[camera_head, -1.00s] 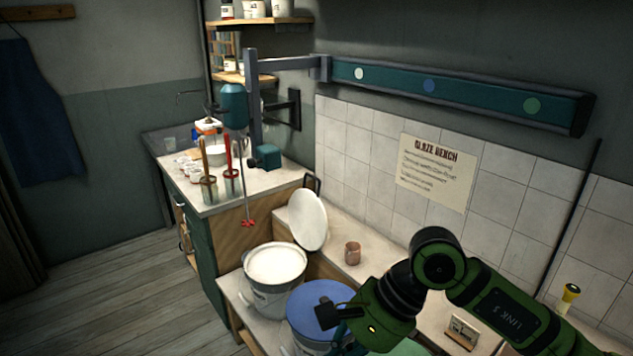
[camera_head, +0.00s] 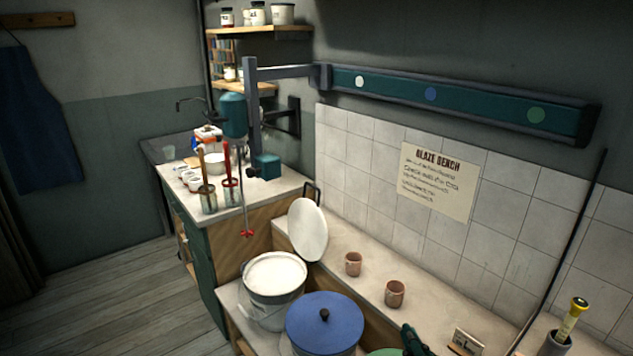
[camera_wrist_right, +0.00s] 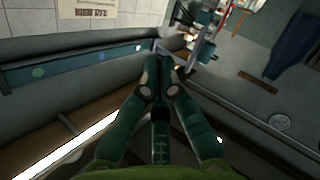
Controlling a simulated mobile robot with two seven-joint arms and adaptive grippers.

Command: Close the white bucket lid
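The white bucket (camera_head: 272,312) stands on the low shelf in the head view, open and filled with something white. Its round white lid (camera_head: 307,230) stands up, tilted, at the bucket's back right edge. My right gripper (camera_head: 412,342) shows only as a small dark green part at the bottom of the head view, right of the buckets and apart from the lid. In the right wrist view my right gripper (camera_wrist_right: 161,68) has its fingertips together with nothing seen between them. My left gripper is not in view.
A bucket with a blue lid (camera_head: 340,315) and black knob stands just right of the white bucket. Two clay cups (camera_head: 353,264) stand on the ledge behind. A mixer with a red tip (camera_head: 247,233) hangs at the back left.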

